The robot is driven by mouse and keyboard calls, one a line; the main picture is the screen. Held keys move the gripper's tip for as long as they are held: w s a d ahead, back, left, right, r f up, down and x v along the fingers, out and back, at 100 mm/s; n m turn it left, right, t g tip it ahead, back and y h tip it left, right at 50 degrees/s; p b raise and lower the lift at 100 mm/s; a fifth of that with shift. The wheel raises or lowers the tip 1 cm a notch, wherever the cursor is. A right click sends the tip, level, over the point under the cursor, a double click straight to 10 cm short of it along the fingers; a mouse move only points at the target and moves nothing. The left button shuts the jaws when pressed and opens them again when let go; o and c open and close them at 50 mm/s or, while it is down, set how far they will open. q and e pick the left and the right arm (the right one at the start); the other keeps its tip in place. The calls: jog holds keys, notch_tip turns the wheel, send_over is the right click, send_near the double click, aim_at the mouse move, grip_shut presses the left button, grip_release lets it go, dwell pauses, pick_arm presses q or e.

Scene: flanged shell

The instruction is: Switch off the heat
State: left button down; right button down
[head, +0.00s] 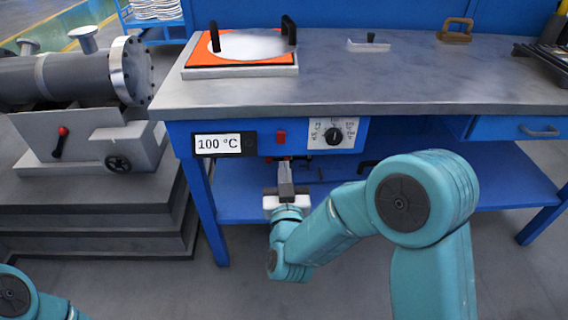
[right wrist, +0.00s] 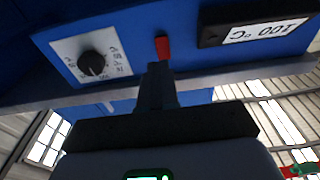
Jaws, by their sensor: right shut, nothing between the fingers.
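The red switch (head: 281,137) sits on the blue front panel under the bench top, between a display (head: 224,143) reading 100 °C and a dial plate with a black knob (head: 333,136). In the right wrist view the red switch (right wrist: 162,47) is just beyond my fingertips, with the knob (right wrist: 91,63) to its left and the display (right wrist: 265,30) to its right. My right gripper (head: 285,170) is shut and empty, just below the switch; its fingertips (right wrist: 157,75) point at it. I cannot tell whether they touch it. My left gripper is out of view.
An orange plate (head: 201,54) with black handles and a whitish round area lies on the bench top (head: 400,85). A grey flanged shell (head: 75,76) stands at left on a stepped base. The blue lower shelf (head: 235,205) is behind my right arm.

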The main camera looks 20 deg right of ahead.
jog(key=v, duration=0.6)
jog(key=shift+s, duration=0.45)
jog(key=shift+a, duration=0.15)
